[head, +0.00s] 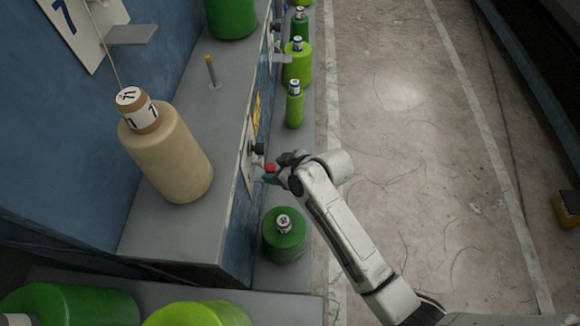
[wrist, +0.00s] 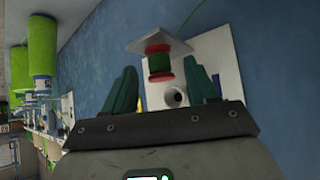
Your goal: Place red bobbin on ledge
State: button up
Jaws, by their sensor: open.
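The red bobbin (wrist: 158,63), wound with green, shows in the wrist view, which looks upside down. Its flange appears to touch the grey ledge (wrist: 150,43) on the white panel (wrist: 208,55), so it seems to stand on it. My gripper (wrist: 163,75) is open, with one teal finger on each side of the bobbin and visible gaps to it. In the head view, my gripper (head: 274,174) is at the wall panel (head: 246,168), and a bit of the red bobbin (head: 270,168) shows; the ledge there is hidden.
A dark round knob (head: 257,148) sits on the panel. A large beige spool (head: 165,150) stands on the grey counter (head: 205,100). A green spool (head: 284,235) stands below my gripper, and several more line the wall.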

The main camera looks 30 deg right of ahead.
jog(key=p+v, duration=0.1)
jog(key=v, duration=1)
jog(key=s+d+f+m+g+h, duration=0.1)
jog(key=s+d+m+g+h, duration=0.1)
jog(key=s, duration=0.8)
jog(key=s+d+f+m+g+h, duration=0.1)
jog(key=s+g, duration=0.4)
jog(key=s, duration=0.6)
jog(key=shift+s+d+f+m+h, duration=0.25)
jog(key=shift+d+f+m+h, duration=0.15)
jog(key=shift+d+f+m, duration=0.55)
jog(key=shift+a+r, duration=0.15)
jog(key=shift+r, duration=0.05)
